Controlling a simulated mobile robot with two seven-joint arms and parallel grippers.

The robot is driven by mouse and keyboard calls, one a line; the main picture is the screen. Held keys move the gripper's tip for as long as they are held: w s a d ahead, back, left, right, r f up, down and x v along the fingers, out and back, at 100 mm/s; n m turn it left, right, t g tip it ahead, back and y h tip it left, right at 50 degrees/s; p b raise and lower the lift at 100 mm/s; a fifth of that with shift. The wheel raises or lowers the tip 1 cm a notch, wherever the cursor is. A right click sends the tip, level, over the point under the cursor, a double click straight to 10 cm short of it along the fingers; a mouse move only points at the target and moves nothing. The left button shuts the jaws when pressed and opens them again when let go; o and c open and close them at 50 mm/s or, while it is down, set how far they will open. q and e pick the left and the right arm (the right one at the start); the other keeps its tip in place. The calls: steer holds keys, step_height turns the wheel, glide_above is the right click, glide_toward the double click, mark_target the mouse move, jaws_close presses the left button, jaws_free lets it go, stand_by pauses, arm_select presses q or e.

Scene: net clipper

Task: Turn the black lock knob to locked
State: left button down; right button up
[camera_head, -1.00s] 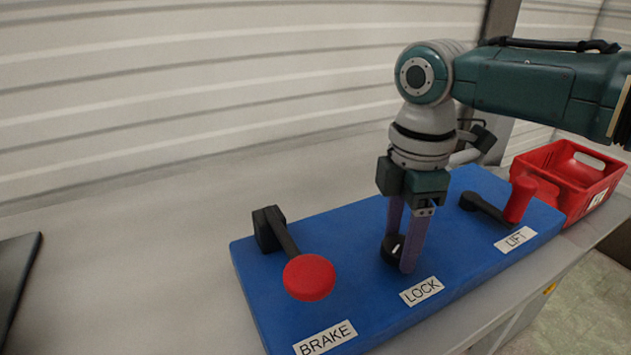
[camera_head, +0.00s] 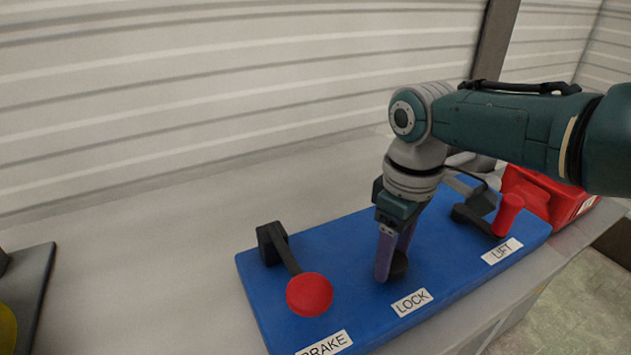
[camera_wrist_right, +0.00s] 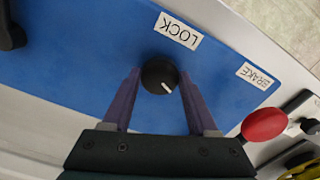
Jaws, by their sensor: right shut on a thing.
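The black lock knob (camera_head: 401,266) sits on the blue panel (camera_head: 345,235) behind the LOCK label (camera_head: 411,302). In the head view it is mostly hidden by my right gripper (camera_head: 392,268), which points down over it. In the right wrist view the round knob (camera_wrist_right: 159,75) lies between the two purple fingers, which are shut on its sides. Its white pointer mark slants toward the lower right of that view, on the BRAKE label side. My left gripper is not in view.
A brake lever with a red round knob (camera_head: 309,294) stands left of the lock knob. A lift lever with a red handle (camera_head: 508,214) stands to the right. A red crate (camera_head: 548,200) is beyond it. A dark tray (camera_head: 40,300) lies at the left edge.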

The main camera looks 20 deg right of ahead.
steer(key=m, duration=0.3)
steer(key=shift+a+r+m+p, duration=0.1)
steer(key=shift+m+p, duration=0.3)
steer(key=m, duration=0.3)
steer(key=shift+m+p, duration=0.3)
steer(key=m, duration=0.4)
steer(key=shift+m, duration=0.9)
steer(key=o, duration=1.4)
